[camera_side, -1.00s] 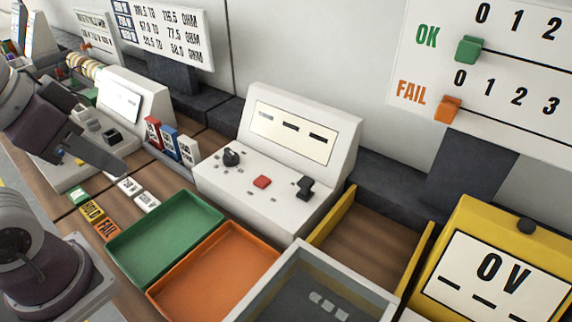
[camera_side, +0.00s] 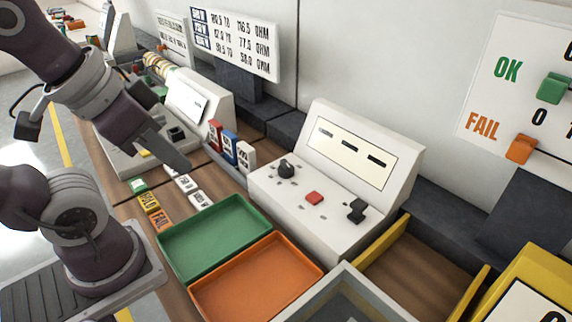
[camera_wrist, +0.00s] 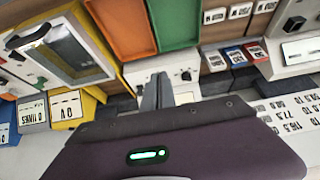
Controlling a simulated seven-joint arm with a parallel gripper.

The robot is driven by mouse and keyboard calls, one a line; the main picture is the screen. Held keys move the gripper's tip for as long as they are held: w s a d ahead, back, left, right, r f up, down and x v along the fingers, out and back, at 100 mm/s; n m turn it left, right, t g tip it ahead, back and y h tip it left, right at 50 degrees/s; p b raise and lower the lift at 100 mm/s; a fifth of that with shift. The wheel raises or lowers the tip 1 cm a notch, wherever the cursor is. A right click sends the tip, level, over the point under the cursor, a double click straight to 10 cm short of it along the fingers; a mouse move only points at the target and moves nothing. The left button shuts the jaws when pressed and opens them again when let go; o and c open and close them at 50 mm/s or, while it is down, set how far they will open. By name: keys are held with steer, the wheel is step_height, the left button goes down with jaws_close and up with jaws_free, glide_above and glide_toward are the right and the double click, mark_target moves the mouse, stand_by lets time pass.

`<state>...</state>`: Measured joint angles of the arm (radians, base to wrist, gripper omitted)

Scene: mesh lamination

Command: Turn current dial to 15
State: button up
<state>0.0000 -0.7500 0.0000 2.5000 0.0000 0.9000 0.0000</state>
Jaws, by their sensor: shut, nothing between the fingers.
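A black dial knob (camera_side: 286,168) stands at the left of the sloping top of a white console (camera_side: 330,205); no scale can be read beside it. The console carries a blank-looking display with three dashes (camera_side: 352,154), a red button (camera_side: 313,198) and a black switch (camera_side: 356,210). My gripper (camera_side: 184,163) is shut and empty, in the air left of this console and apart from the knob. In the wrist view my gripper's fingers (camera_wrist: 158,92) hang in front of the console (camera_wrist: 150,68), hiding part of it; the knob (camera_wrist: 186,75) shows just right of them.
A green tray (camera_side: 215,240) and an orange tray (camera_side: 255,280) lie in front of the console. Red, blue and white blocks (camera_side: 230,147) stand at its left. Another white device (camera_side: 200,105) stands behind my gripper. A yellow-walled bay (camera_side: 420,270) is at right.

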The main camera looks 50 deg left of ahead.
steer(key=o, duration=0.4)
steer(key=shift+w+r, duration=0.15)
steer(key=shift+w, duration=0.1)
steer(key=shift+c, duration=0.2)
steer(key=o, duration=0.7)
steer(key=w+n, duration=0.1)
steer(key=w, duration=0.1)
steer(key=w+n+g, duration=0.1)
steer(key=w, duration=0.2)
steer(key=w+r+n, duration=0.1)
steer(key=w, duration=0.1)
steer(key=shift+w+a+r+n+g+h, duration=0.1)
steer(key=shift+w+a+n+g+h, duration=0.1)
steer(key=shift+a+n+g+h, duration=0.15)
steer(key=shift+o, duration=0.8)
steer(key=w+a+f+n+g, duration=0.2)
steer(key=w+f+n, duration=0.1)
steer(key=w, duration=0.7)
steer(key=shift+a+f+n, duration=0.2)
steer(key=shift+a+n, duration=0.2)
steer(key=shift+n, duration=0.45)
steer(key=n+g, duration=0.2)
steer(key=n, duration=0.3)
glide_above(286, 163)
step_height(286, 163, down, 11)
steer(key=shift+r, duration=0.1)
step_height(286, 163, down, 7)
steer(key=shift+r, duration=0.15)
steer(key=shift+f, duration=0.3)
jaws_close()
